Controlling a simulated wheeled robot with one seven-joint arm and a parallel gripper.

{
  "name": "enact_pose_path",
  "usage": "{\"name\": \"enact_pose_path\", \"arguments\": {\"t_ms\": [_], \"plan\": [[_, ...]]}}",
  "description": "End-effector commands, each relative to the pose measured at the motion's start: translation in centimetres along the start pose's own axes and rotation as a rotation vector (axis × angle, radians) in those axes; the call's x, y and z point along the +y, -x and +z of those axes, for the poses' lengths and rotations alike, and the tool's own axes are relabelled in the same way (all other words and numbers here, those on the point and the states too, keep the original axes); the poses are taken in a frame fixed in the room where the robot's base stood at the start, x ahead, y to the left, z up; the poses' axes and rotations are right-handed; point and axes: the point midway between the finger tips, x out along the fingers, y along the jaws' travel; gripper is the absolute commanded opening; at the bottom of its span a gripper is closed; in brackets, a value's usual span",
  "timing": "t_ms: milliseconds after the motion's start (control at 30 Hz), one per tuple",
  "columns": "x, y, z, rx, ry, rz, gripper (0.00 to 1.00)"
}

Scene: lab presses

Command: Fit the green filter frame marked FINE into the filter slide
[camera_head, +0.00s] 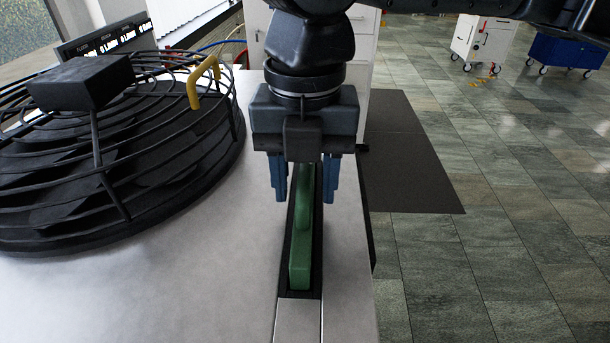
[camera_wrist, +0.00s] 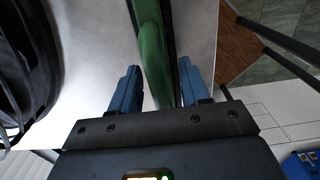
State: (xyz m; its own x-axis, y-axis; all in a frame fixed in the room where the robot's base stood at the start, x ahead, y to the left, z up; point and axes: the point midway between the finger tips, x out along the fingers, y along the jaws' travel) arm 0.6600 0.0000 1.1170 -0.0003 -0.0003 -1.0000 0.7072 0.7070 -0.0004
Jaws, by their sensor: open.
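The green filter frame (camera_head: 301,262) sits in a narrow dark slot, the filter slide (camera_head: 285,268), on top of the pale metal housing. Its top edge and a raised handle-like part show above the slot; its lower part and any marking are hidden. My gripper (camera_head: 305,190) is above the far part of the frame, with one blue finger on each side of it. The fingers are open and apart from the frame. The wrist view also shows the green frame (camera_wrist: 152,45) running between the two blue fingers (camera_wrist: 162,85).
A large round black fan guard (camera_head: 120,150) with a yellow handle (camera_head: 203,82) and a black box (camera_head: 82,82) stands to the left. The housing's right edge drops to the tiled floor (camera_head: 480,230). A dark mat (camera_head: 410,160) lies on the floor. White and blue carts (camera_head: 484,40) stand far back.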

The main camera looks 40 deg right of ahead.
Motion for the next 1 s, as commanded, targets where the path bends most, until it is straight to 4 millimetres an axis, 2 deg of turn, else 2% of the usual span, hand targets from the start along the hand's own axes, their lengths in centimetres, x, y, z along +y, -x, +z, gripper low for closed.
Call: {"name": "enact_pose_path", "arguments": {"t_ms": [167,500,700,833,1000], "plan": [[0.1,1.1,0.0,0.0,0.0,0.001,0.46],[0.1,7.7,0.0,-0.001,0.0,0.002,0.46],[0.1,10.9,0.0,-0.001,0.0,0.002,0.46],[0.0,11.9,0.0,-0.001,0.0,0.001,0.46],[0.0,12.3,0.0,0.0,0.001,0.0,0.46]]}}
